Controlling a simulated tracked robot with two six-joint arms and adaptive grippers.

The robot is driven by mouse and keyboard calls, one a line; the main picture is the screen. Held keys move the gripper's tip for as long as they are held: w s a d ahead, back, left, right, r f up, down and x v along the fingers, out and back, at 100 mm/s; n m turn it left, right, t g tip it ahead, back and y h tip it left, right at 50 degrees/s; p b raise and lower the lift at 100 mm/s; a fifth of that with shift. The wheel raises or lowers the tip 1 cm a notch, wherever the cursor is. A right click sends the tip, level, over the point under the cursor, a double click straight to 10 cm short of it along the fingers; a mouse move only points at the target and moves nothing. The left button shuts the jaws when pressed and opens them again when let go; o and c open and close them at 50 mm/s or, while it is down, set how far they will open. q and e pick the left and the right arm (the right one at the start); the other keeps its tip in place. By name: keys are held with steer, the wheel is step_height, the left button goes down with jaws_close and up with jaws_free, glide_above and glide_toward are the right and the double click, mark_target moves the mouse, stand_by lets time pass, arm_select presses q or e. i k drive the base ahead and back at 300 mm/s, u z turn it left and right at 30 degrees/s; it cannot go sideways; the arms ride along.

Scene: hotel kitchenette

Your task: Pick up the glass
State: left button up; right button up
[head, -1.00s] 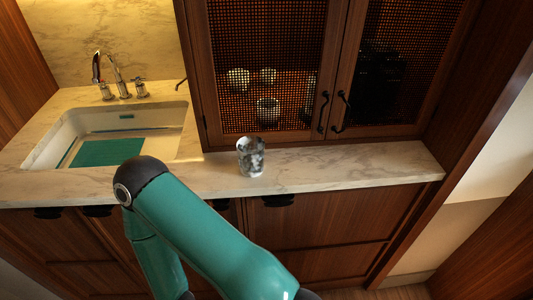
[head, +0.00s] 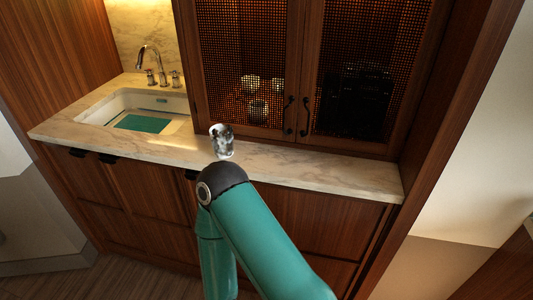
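The glass (head: 221,138) stands upright on the pale marble counter (head: 310,168), in front of the mesh-fronted cabinet. It has a mottled grey and white look. In the picture, the dark elbow joint of one of my teal arms comes just below the glass and may cover its base. I cannot tell if the arm touches it. Neither of my grippers shows in the head view.
A sink (head: 135,110) with a teal patch in its basin and a faucet (head: 150,62) lies to the left. The mesh cabinet doors (head: 255,65) with dark handles are shut behind the glass. The counter right of the glass is clear.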

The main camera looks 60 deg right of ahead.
mark_target(222, 134)
steer(key=z, duration=0.15)
steer(key=k, duration=0.75)
steer(key=z, duration=0.65)
steer(key=i, duration=0.65)
steer(key=u, duration=0.05)
